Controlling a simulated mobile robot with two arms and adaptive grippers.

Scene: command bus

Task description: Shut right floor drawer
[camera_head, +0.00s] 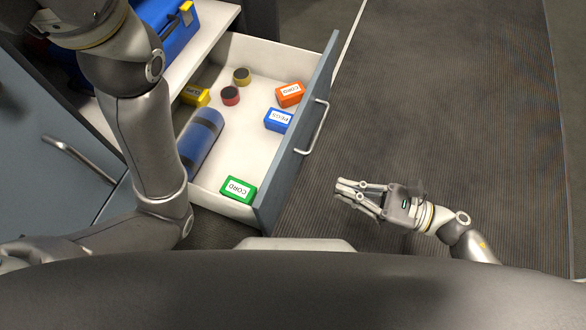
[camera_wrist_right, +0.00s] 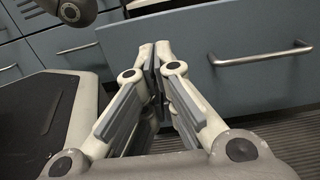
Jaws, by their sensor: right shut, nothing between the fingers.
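The floor drawer (camera_head: 293,150) stands pulled out, its grey-blue front facing right with a bar handle (camera_head: 314,128). Inside lie a blue roll, small boxes in green, blue, orange and yellow, and two small round pieces. My right gripper (camera_head: 340,189) is shut and empty, to the right of the drawer front and apart from it in the head view. In the right wrist view, its closed fingers (camera_wrist_right: 157,50) point at a grey-blue drawer front (camera_wrist_right: 215,90) with a bar handle (camera_wrist_right: 262,56). My left arm crosses the left side of the head view; its gripper does not show.
A blue case (camera_head: 178,35) sits on the white shelf (camera_head: 213,25) above the drawer. A grey-blue cabinet front with a handle (camera_head: 80,160) is at the left. The dark ribbed floor (camera_head: 440,90) to the right of the drawer is clear.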

